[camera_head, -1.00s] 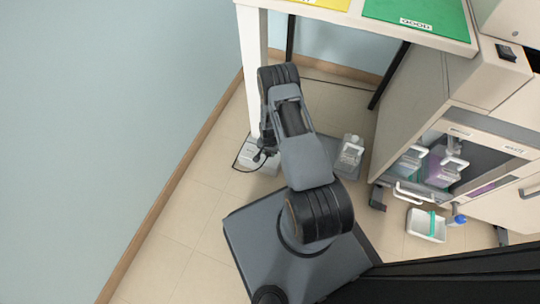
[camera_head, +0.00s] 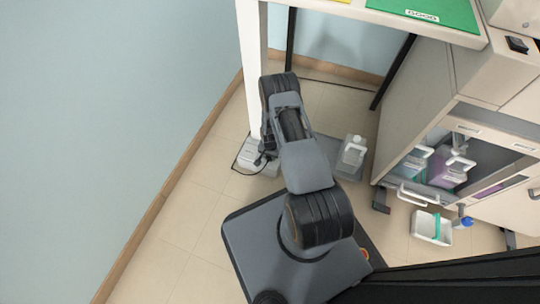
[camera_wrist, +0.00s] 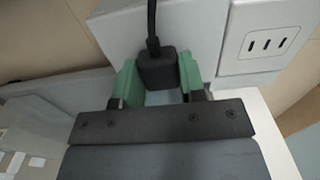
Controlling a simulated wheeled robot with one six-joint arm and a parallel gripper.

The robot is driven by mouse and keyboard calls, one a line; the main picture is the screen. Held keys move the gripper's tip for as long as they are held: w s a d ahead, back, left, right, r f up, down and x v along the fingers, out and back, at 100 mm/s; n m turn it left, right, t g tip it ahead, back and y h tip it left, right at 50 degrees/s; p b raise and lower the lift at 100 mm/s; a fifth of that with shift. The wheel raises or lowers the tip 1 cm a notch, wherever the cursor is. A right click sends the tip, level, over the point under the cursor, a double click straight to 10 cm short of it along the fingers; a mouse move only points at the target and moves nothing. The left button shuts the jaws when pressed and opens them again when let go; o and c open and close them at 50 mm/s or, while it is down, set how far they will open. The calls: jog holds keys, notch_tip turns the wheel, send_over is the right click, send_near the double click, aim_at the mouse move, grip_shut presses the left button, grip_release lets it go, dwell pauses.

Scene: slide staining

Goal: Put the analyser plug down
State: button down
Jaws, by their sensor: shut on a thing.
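The analyser plug (camera_wrist: 157,70) is a black block with a black cable running up from it in the wrist view. My gripper (camera_wrist: 158,82) is shut on it, one green fingertip on each side. Behind and beside the plug is a white socket box (camera_wrist: 205,22), with a three-slot outlet face (camera_wrist: 265,42) to the right. I cannot tell whether the plug touches the box. In the head view the white box (camera_head: 250,157) stands on the floor by the table leg, my gripper (camera_head: 266,150) just above it, mostly hidden by the arm.
A white table leg (camera_head: 252,70) stands close to my arm. A clear bottle (camera_head: 352,152) stands on a grey tray to the right. A cabinet with bottles (camera_head: 440,165) and a small white bin (camera_head: 430,227) are farther right. The floor at left is clear.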

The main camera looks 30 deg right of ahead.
jog(key=c, duration=0.7)
grip_release()
jog(key=shift+f, duration=0.1)
jog(key=a+r+n+t+p, duration=0.1)
jog(key=a+r+n+p, duration=0.15)
jog(key=r, duration=1.65)
jog(key=a+r+n+p, duration=0.2)
jog(key=r+p, duration=0.2)
jog(key=r, duration=1.6)
jog(key=s+a+r+n, duration=0.2)
jog(key=s+r, duration=0.5)
jog(key=s, duration=0.1)
jog(key=s+a+r+n+t, duration=0.1)
jog(key=s+a+r+n, duration=0.2)
jog(key=s+r, duration=0.5)
jog(key=shift+t, duration=0.3)
jog(key=shift+r, duration=0.2)
